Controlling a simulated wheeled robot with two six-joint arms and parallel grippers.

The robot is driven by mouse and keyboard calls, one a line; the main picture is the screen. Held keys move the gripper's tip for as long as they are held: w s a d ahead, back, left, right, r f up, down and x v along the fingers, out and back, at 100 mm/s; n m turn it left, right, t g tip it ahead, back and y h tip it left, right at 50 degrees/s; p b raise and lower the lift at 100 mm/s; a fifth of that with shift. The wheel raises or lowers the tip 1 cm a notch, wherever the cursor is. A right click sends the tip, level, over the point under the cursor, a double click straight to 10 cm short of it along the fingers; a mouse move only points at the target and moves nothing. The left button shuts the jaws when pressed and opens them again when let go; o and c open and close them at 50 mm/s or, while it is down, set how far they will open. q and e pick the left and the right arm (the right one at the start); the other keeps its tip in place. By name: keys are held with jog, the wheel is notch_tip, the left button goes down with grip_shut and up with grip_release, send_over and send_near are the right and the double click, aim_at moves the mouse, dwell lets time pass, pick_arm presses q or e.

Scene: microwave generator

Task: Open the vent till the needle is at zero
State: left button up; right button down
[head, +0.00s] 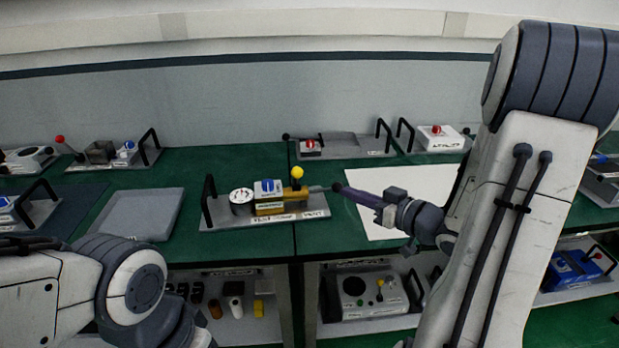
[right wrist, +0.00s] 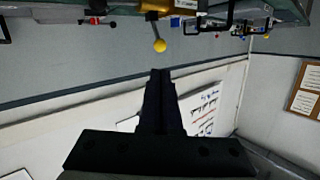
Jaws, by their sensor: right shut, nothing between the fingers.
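A unit on a grey plate (head: 313,210) stands on the green bench. It has a round white gauge (head: 241,199), a blue-topped block (head: 268,187), a brass body (head: 270,208) and a lever with a yellow ball (head: 297,172). A grey rod with a dark end extends from its right side. The needle is too small to read, and I cannot tell which part is the vent. My right gripper (head: 343,189) is shut and empty, right of the unit. In the right wrist view, its tips (right wrist: 160,72) point towards the yellow ball (right wrist: 159,46), apparently apart from it. My left gripper is out of view.
A black handle (head: 209,200) rises at the unit's left end. A white sheet (head: 385,205) lies to the right, under my right arm. An empty grey tray (head: 138,213) lies to the left. Other units stand along the back, and more sit on shelves below.

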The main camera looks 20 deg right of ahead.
aim_at(301, 175)
jog(key=p+x, duration=0.2)
jog(key=x, duration=1.2)
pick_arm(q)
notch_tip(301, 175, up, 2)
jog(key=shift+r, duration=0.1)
